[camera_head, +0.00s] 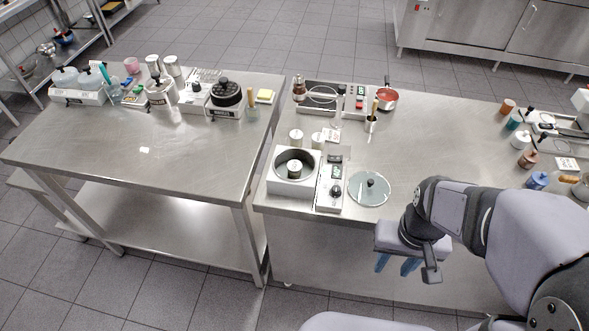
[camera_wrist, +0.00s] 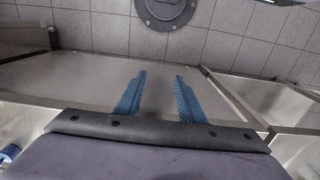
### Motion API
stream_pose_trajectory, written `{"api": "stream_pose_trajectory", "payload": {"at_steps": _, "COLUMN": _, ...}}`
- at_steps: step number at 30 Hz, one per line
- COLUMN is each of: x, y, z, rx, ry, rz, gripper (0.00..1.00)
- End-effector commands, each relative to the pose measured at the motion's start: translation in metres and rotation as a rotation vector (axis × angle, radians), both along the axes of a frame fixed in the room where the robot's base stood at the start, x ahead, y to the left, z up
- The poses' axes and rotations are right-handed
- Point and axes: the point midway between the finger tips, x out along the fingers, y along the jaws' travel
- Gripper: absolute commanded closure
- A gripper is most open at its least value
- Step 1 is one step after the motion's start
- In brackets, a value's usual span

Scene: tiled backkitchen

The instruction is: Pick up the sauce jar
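Which item is the sauce jar I cannot tell for sure. A small pale-lidded jar (camera_head: 294,168) stands inside the round well of a square steel warmer (camera_head: 279,187) at the right table's front left. Two similar pale-lidded jars, a left one (camera_head: 296,136) and a right one (camera_head: 317,140), stand just behind the warmer. My gripper (camera_head: 396,265) hangs in front of the right table's front edge, right of the warmer and apart from all jars. Its blue fingers point down. The wrist view shows the fingers (camera_wrist: 160,80) parted with nothing between them.
A control unit (camera_head: 331,184) adjoins the warmer. A round glass lid (camera_head: 369,188) lies right of it, near the table edge. A red pan (camera_head: 387,98) and a rack (camera_head: 322,96) stand behind. Several coloured jars line the far right. The right table's middle is clear.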

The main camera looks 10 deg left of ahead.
Motion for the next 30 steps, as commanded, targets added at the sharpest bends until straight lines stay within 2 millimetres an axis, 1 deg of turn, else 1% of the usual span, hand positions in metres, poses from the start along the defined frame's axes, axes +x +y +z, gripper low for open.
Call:
{"api": "stream_pose_trajectory", "payload": {"at_steps": 10, "x": 0.001, "y": 0.0, "z": 0.0, "rx": -0.001, "ry": 0.0, "rz": 0.0, "gripper": 0.58}}
{"api": "stream_pose_trajectory", "payload": {"at_steps": 14, "x": 0.014, "y": 0.005, "z": 0.004, "rx": -0.006, "ry": -0.005, "rz": -0.009, "gripper": 0.58}}
{"api": "stream_pose_trajectory", "payload": {"at_steps": 17, "x": 0.036, "y": 0.013, "z": 0.01, "rx": -0.018, "ry": -0.014, "rz": -0.026, "gripper": 0.58}}
{"api": "stream_pose_trajectory", "payload": {"at_steps": 20, "x": 0.069, "y": 0.029, "z": 0.017, "rx": -0.033, "ry": -0.03, "rz": -0.055, "gripper": 0.58}}
{"api": "stream_pose_trajectory", "payload": {"at_steps": 21, "x": 0.085, "y": 0.038, "z": 0.02, "rx": -0.04, "ry": -0.04, "rz": -0.07, "gripper": 0.58}}
{"api": "stream_pose_trajectory", "payload": {"at_steps": 23, "x": 0.108, "y": 0.054, "z": 0.024, "rx": -0.051, "ry": -0.054, "rz": -0.096, "gripper": 0.58}}
{"api": "stream_pose_trajectory", "payload": {"at_steps": 24, "x": 0.124, "y": 0.066, "z": 0.026, "rx": -0.058, "ry": -0.067, "rz": -0.113, "gripper": 0.58}}
{"api": "stream_pose_trajectory", "payload": {"at_steps": 26, "x": 0.146, "y": 0.087, "z": 0.029, "rx": -0.066, "ry": -0.086, "rz": -0.142, "gripper": 0.58}}
{"api": "stream_pose_trajectory", "payload": {"at_steps": 27, "x": 0.16, "y": 0.103, "z": 0.03, "rx": -0.071, "ry": -0.101, "rz": -0.162, "gripper": 0.58}}
{"api": "stream_pose_trajectory", "payload": {"at_steps": 29, "x": 0.179, "y": 0.126, "z": 0.032, "rx": -0.076, "ry": -0.124, "rz": -0.192, "gripper": 0.58}}
{"api": "stream_pose_trajectory", "payload": {"at_steps": 30, "x": 0.19, "y": 0.143, "z": 0.033, "rx": -0.077, "ry": -0.14, "rz": -0.214, "gripper": 0.58}}
